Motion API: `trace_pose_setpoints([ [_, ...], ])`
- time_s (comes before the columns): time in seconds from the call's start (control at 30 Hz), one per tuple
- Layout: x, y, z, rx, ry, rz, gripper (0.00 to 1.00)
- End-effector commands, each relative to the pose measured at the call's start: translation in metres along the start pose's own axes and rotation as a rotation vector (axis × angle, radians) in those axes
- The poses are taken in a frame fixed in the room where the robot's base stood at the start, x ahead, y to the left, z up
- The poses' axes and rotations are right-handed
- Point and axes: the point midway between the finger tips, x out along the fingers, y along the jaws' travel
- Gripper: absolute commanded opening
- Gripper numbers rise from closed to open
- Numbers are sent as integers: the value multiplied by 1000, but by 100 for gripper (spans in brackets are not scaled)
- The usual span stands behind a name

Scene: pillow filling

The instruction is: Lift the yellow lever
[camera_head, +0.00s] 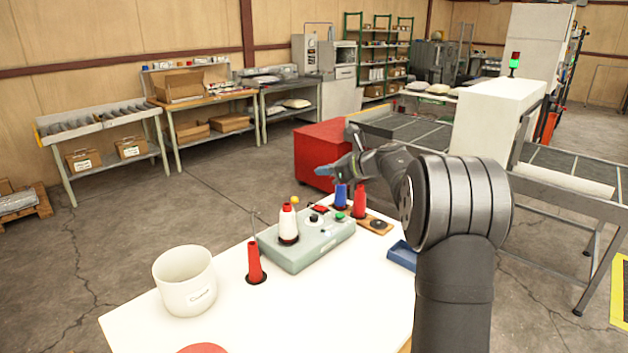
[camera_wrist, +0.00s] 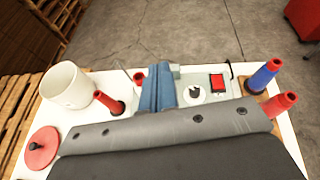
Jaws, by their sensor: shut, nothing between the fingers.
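A small yellow knob (camera_head: 295,200), which looks like the lever's end, shows behind the white spool in the head view. It is at the back edge of a grey-green control box (camera_head: 305,252) on the white table. The rest of the lever is hidden. I cannot make out the yellow knob in the wrist view. My gripper (camera_head: 323,171) is above and beyond the box, to the right of the knob and apart from it. Its blue fingers (camera_wrist: 157,87) are shut and empty, and they cover part of the box in the wrist view.
A white spool with red top (camera_head: 289,222) stands at the box. A red cone (camera_head: 255,262), white bucket (camera_head: 185,280), blue cone (camera_head: 341,196) and another red cone (camera_head: 360,201) stand around it. A blue tray (camera_head: 402,256) lies right. The table's front is mostly clear.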

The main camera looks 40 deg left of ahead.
Motion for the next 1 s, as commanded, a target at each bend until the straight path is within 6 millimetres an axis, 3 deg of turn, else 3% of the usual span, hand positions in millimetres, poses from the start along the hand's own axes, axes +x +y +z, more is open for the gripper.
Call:
trace_pose_setpoints([
  [0.13, -12, -1, 4, 9, 0, 1, 0],
  [0.27, -13, 0, -10, 143, -15, 20, 0],
  [0.37, -12, 3, -36, 389, -46, 56, 0],
  [0.5, -15, 8, -76, 840, -106, 124, 0],
  [0.7, -24, 12, -118, 1374, -187, 221, 0],
  [0.83, -28, 12, -131, 1563, -220, 262, 0],
  [1.0, -25, 13, -134, 1633, -232, 281, 0],
])
